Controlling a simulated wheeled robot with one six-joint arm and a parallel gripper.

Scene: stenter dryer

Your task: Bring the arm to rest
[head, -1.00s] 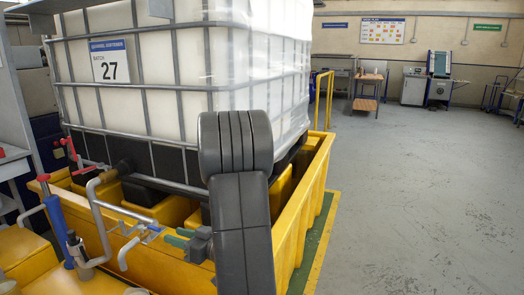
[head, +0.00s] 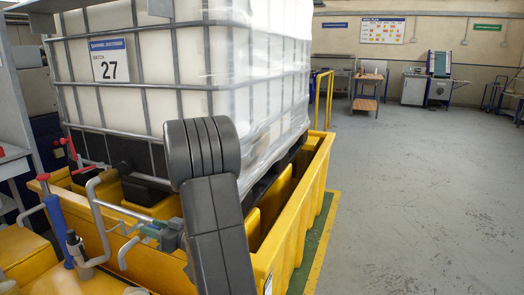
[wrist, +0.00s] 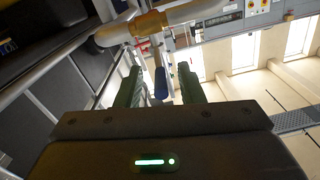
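My gripper (head: 152,231) is at the lower left of the head view, over the near edge of the yellow bund, close to the grey pipes. In the wrist view its two green fingers (wrist: 159,78) stand apart with a gap between them. A blue handle-like part (wrist: 161,82) shows in line with that gap; it does not look gripped. My dark arm link stands upright in the head view, its top tilted left, and hides part of the tank and bund.
A white caged tank (head: 150,65) marked 27 stands in the yellow bund (head: 300,215). A bent grey pipe (head: 103,235) and a blue post (head: 58,230) with a red top are left of my gripper. A brass-and-grey pipe (wrist: 150,24) crosses beyond the fingers. Open floor (head: 420,200) lies right.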

